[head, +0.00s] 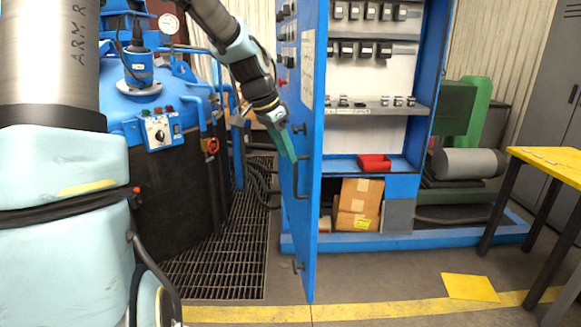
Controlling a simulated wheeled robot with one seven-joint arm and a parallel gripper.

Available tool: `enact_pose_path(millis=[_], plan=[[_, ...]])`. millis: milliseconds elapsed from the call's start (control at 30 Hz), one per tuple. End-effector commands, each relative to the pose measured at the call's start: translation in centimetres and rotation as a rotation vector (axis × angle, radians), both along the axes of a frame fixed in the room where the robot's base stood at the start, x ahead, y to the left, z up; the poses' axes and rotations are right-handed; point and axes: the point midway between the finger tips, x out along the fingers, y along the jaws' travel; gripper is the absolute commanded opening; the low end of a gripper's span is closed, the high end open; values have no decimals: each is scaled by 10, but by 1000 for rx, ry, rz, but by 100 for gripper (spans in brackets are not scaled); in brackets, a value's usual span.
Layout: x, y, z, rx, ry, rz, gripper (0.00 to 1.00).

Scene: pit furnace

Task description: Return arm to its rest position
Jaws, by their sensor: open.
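My gripper (284,142) is at the end of my arm in the upper middle of the head view, pointing down and to the right. Its green end is close to the open blue cabinet door (312,190), beside the handle (301,178). I cannot tell whether it touches the door or handle. The jaws are open, and nothing is seen held between them. My arm comes in from the top of the view and hangs in front of the furnace area.
The blue cabinet (420,190) stands open, with a red tray (374,163) and cardboard boxes (358,204) inside. The dark furnace with a blue lid (165,105) is at left, by a floor grating (215,270). A yellow table (550,162) stands at right.

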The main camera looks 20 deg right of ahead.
Motion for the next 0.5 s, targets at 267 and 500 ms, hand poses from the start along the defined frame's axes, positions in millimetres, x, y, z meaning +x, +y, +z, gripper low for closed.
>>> enact_pose_path(millis=[267, 500], plan=[[-2, 3, 9, 1, 0, -2, 45], [-4, 10, 5, 13, 9, 25, 45]])
